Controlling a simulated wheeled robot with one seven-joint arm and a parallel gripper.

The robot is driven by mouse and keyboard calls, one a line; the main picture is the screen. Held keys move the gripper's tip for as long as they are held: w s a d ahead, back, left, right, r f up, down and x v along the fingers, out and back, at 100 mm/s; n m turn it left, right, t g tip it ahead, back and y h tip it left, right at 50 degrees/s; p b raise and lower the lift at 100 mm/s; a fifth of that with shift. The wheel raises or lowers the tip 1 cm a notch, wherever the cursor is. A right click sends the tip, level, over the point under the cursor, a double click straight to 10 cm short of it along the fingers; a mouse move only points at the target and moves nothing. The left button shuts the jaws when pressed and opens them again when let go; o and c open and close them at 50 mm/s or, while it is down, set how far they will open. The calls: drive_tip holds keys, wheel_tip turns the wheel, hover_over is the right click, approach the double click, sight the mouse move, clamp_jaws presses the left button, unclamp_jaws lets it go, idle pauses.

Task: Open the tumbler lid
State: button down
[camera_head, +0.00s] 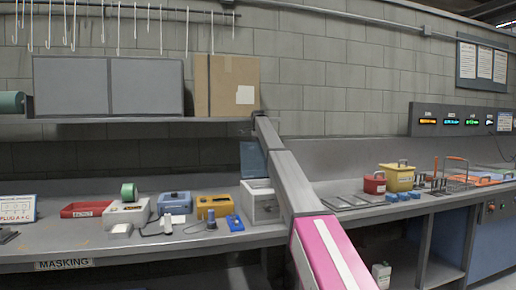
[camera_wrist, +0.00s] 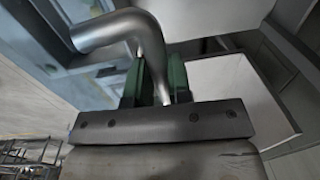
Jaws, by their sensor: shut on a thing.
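In the wrist view my gripper (camera_wrist: 156,84), with green fingers, is shut on a bent grey metal bar (camera_wrist: 115,27), which looks like a handle. A blue-grey panel (camera_wrist: 52,58) lies to its left and a pale box-like surface (camera_wrist: 225,88) to its right. In the head view a white-grey box (camera_head: 263,207) with a dark round part on its front stands on the bench, and a blue panel (camera_head: 252,160) rises above it. This may be the tumbler with its lid, but I cannot be sure. My arm covers part of both, and my gripper is hidden there.
The bench holds a yellow case (camera_head: 214,206), a blue case (camera_head: 174,202) and a red tray (camera_head: 87,209) on the left. A red container (camera_head: 374,183) and a yellow container (camera_head: 399,177) stand to the right. A shelf (camera_head: 150,119) with a cardboard box (camera_head: 228,85) hangs above.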

drive_tip(key=shift+w+a, duration=0.1)
drive_tip(key=shift+w, duration=0.25)
drive_tip(key=c, duration=1.1)
unclamp_jaws()
drive_tip(key=shift+w, duration=0.1)
drive_tip(key=shift+o, duration=0.2)
wheel_tip(320, 180, up, 11)
drive_tip(key=shift+s, duration=0.4)
drive_tip(key=shift+f, duration=0.15)
